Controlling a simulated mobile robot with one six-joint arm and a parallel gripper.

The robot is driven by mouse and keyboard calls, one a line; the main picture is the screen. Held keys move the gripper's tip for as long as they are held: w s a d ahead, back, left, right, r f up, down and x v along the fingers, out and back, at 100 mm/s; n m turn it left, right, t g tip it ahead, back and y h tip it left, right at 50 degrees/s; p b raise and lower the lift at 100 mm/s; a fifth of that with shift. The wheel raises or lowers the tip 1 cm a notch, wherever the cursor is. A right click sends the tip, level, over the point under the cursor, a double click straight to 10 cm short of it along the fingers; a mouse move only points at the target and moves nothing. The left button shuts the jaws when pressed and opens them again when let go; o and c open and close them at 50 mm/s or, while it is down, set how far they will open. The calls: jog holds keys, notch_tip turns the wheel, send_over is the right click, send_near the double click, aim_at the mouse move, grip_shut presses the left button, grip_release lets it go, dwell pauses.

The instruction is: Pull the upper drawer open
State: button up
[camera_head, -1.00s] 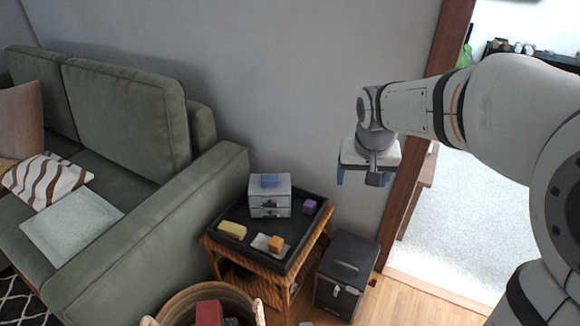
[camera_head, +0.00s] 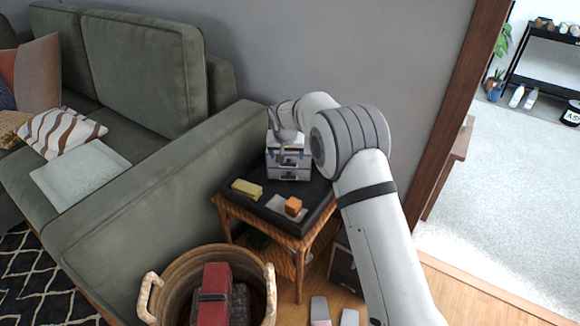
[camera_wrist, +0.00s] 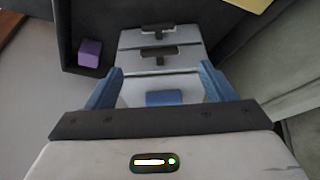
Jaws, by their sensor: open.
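The small grey drawer unit (camera_head: 289,172) stands on the black tray of the side table, with two drawers facing front. In the wrist view its upper drawer (camera_wrist: 180,58) has a dark handle (camera_wrist: 158,52), and the lower drawer (camera_wrist: 185,34) is beyond it. Both drawers look shut. A blue block (camera_wrist: 165,98) lies on the unit's top. My gripper (camera_wrist: 160,80) is open over the unit, its blue fingers apart to either side of the top, with nothing between them visibly gripped. In the head view my gripper (camera_head: 287,150) partly hides the unit's top.
On the black tray (camera_head: 262,209) are a yellow block (camera_head: 247,189) and an orange cube (camera_head: 293,206). A purple cube (camera_wrist: 89,52) shows in the wrist view. The sofa arm (camera_head: 150,185) is close on the left. A basket (camera_head: 170,287) stands in front. The wall is behind.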

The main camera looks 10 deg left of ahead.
aim_at(288, 166)
jog(key=b+x, duration=0.1)
jog(key=x, duration=0.5)
jog(key=shift+f, duration=0.25)
jog(key=c, duration=1.4)
jog(key=shift+d, duration=0.1)
